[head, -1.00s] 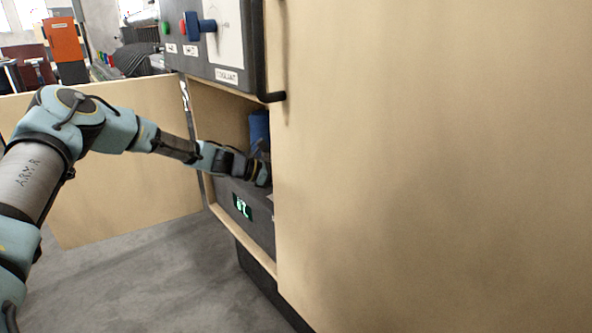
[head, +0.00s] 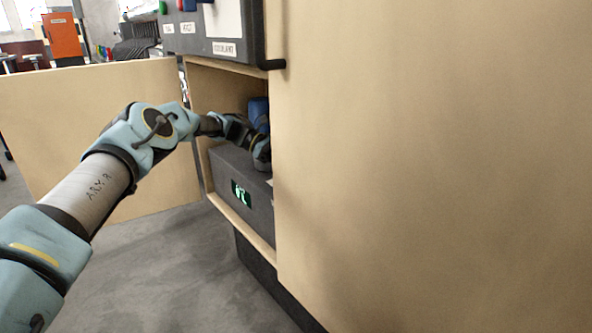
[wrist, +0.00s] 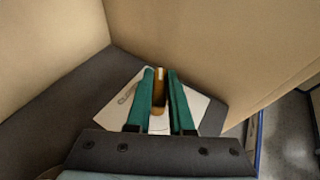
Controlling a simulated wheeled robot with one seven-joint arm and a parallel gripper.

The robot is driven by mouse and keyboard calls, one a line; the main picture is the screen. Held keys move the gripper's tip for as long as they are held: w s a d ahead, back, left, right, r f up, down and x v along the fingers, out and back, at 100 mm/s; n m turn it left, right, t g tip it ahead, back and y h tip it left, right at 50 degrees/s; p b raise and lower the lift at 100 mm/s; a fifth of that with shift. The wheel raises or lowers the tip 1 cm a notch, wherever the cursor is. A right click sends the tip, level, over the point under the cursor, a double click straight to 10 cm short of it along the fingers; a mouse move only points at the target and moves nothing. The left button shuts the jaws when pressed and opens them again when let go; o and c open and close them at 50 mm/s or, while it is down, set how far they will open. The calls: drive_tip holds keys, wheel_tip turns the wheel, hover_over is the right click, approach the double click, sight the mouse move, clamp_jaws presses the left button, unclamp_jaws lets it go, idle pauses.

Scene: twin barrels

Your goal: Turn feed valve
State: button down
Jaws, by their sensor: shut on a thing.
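My gripper (wrist: 160,76) reaches into the open wooden compartment (head: 212,92). In the wrist view its two green fingers are shut on a narrow brass-brown piece, which I take to be the feed valve's handle (wrist: 160,92). The piece stands over a white plate (wrist: 192,103) with a line drawing, on a dark surface. The fingers hide most of the piece, so its turn angle is hard to tell. In the head view the wrist end of my arm is beside the compartment's right edge, and the fingertips are hidden.
A blue cylinder (head: 258,108) stands behind my wrist. A dark box with a green-lit display (head: 241,195) fills the compartment's lower part. A large wooden panel (head: 430,170) closes the right side. A control panel (head: 215,28) hangs above. An open door (head: 80,140) stands left.

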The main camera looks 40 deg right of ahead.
idle(0.4)
drive_tip(key=c, duration=0.8)
unclamp_jaws()
